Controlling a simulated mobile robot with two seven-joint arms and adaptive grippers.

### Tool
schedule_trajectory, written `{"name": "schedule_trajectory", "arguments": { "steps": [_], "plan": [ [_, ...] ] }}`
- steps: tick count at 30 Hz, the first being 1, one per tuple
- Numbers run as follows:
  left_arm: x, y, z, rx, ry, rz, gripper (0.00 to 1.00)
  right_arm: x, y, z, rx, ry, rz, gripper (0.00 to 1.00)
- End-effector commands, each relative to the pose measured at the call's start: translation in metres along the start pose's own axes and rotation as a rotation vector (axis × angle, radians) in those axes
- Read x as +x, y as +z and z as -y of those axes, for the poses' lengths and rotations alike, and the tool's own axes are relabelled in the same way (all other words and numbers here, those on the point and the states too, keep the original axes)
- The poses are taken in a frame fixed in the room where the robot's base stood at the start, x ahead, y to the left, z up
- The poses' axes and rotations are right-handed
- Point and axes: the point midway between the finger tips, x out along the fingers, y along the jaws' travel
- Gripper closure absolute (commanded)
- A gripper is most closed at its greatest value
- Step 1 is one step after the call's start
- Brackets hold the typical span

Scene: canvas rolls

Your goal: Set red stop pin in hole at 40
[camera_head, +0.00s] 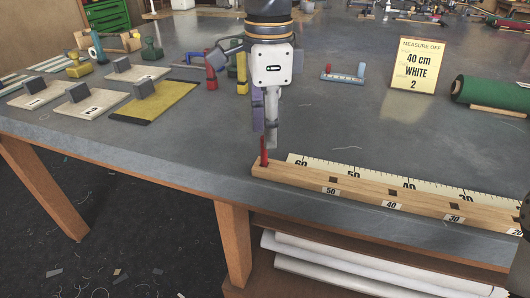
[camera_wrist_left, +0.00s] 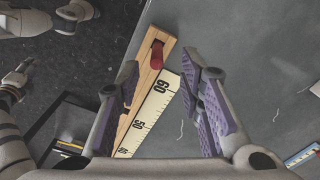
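The red stop pin (camera_head: 264,151) stands upright at the left end of the wooden rail (camera_head: 290,176), beyond the 60 mark. The rail has dark square holes; the hole at 40 (camera_head: 392,193) is empty, as are those at 50 and 30. My left gripper (camera_head: 266,138) points down just above and behind the pin. In the left wrist view its purple-padded fingers (camera_wrist_left: 163,85) are spread, with the pin (camera_wrist_left: 157,55) ahead of their tips and nothing between them. A dark part at the right edge may be my right arm; its fingers are not clear.
A white scale (camera_head: 350,172) runs along the rail. A sign (camera_head: 418,65) reads 40 cm, white, 2. A green roll (camera_head: 490,93) lies at right. Blocks on boards (camera_head: 85,97) and a yellow pad (camera_head: 157,100) lie at left. Bare table lies behind the rail.

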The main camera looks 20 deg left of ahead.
Motion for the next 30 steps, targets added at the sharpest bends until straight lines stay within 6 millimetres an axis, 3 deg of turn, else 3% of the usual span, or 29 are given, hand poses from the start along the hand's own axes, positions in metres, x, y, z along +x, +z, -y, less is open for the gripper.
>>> {"name": "schedule_trajectory", "arguments": {
  "steps": [6,14,18,19,30],
  "plan": [
    [0.036,0.006,-0.003,0.0,-0.002,-0.001,0.66,-0.005,-0.003,0.0,0.0,-0.001,-0.015,0.6],
    [0.041,0.006,-0.002,0.0,-0.004,-0.001,0.66,-0.004,-0.003,0.0,0.0,-0.001,-0.014,0.6],
    [0.041,0.006,-0.002,0.0,-0.004,-0.001,0.98,-0.004,-0.003,0.0,0.0,-0.001,-0.014,0.6],
    [0.041,0.006,-0.002,0.0,-0.004,-0.001,1.0,-0.004,-0.003,0.0,0.0,-0.001,-0.014,0.6],
    [0.039,0.006,-0.002,-0.001,-0.005,-0.002,1.0,-0.004,-0.003,0.0,0.0,-0.001,-0.014,0.6]
  ]
}}
